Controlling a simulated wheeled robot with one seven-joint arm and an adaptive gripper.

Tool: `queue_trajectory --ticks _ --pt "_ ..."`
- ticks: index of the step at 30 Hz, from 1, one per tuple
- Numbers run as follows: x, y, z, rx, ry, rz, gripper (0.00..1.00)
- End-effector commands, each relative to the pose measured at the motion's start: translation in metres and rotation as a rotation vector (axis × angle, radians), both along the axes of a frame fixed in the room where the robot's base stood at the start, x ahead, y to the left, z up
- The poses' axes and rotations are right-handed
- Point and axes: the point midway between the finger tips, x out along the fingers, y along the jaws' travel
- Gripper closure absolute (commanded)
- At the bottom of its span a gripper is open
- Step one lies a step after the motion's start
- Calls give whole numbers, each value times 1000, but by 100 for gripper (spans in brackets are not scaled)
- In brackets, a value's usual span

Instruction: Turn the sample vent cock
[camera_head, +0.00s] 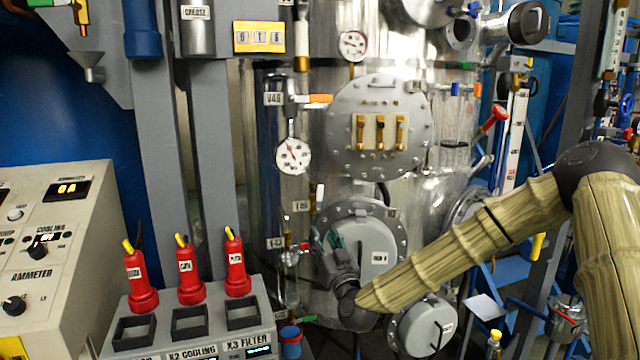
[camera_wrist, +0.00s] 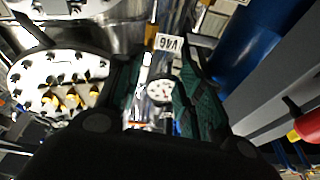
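A steel column (camera_head: 283,210) carries several small cocks. One with an orange handle (camera_head: 320,98) sits beside a label that seems to read V4B (camera_head: 273,99). A white handle (camera_head: 320,192) is lower, and a small red-handled cock (camera_head: 292,258) is lower still. I cannot tell which is the sample vent cock. My gripper (camera_head: 325,244) is close to the lower part of the column, near the red-handled cock. In the wrist view my gripper (camera_wrist: 166,98) has its green-padded fingers apart, with the label (camera_wrist: 174,42) and round gauge (camera_wrist: 160,90) visible between them. No grasp is visible.
A pressure gauge (camera_head: 293,156) is on the column. A flanged vessel hatch (camera_head: 378,125) and a lower round hatch (camera_head: 375,245) are to the right. A console with red plugs (camera_head: 190,275) stands at the lower left. A blue cup (camera_head: 291,342) is below.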

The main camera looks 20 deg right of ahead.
Motion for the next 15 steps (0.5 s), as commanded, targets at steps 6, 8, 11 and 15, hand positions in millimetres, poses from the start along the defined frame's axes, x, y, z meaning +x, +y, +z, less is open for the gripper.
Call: queue_trajectory --ticks 6,8,11,15 --pt "6 -21 53 4 -101 -49 62" --pt "9 -22 57 4 -106 -51 62" --pt "18 -21 61 4 -105 -51 62" --pt "37 -22 70 3 -104 -51 62"
